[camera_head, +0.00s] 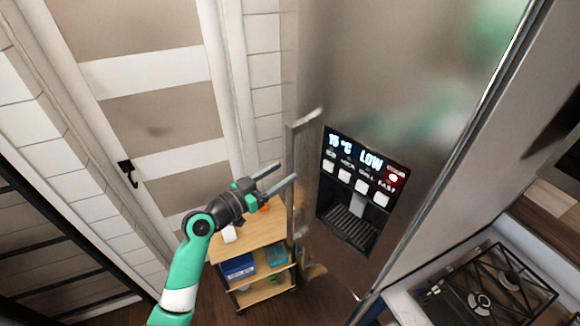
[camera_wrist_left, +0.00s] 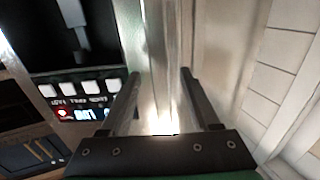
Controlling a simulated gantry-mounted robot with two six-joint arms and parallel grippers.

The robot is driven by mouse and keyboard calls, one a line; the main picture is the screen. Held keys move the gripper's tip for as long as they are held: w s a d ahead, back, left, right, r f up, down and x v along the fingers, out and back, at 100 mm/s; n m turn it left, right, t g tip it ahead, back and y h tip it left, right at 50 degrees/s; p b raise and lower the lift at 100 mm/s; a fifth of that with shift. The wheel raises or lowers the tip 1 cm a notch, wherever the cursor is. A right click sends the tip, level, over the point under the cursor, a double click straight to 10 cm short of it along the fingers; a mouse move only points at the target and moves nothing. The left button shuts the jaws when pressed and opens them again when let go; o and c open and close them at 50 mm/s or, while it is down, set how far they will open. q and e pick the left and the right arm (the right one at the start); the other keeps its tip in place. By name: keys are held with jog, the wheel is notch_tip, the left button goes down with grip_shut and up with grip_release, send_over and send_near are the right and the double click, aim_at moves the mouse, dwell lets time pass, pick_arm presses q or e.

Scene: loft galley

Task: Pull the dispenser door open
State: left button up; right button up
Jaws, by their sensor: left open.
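The dispenser door (camera_head: 400,70) is a tall brushed-metal panel on the right of the head view. It carries a dispenser panel (camera_head: 363,172) with a lit display and white buttons, which also shows upside down in the wrist view (camera_wrist_left: 88,92). A vertical metal handle (camera_head: 303,140) runs along the door's left edge. My left gripper (camera_head: 287,172) is open at the handle's left side. In the wrist view its two fingers (camera_wrist_left: 160,76) point toward a pale vertical metal strip between them. I cannot tell whether they touch it. My right gripper is not in view.
A wooden shelf cart (camera_head: 255,235) with blue and teal boxes stands below my left gripper. A panelled door (camera_head: 150,75) with a black handle is at the left. A gas hob (camera_head: 490,290) on a counter lies at the lower right.

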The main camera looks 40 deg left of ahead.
aim_at(288, 169)
pick_arm(q)
jog(key=shift+w+d, duration=0.2)
jog(key=shift+w, duration=1.65)
grip_shut()
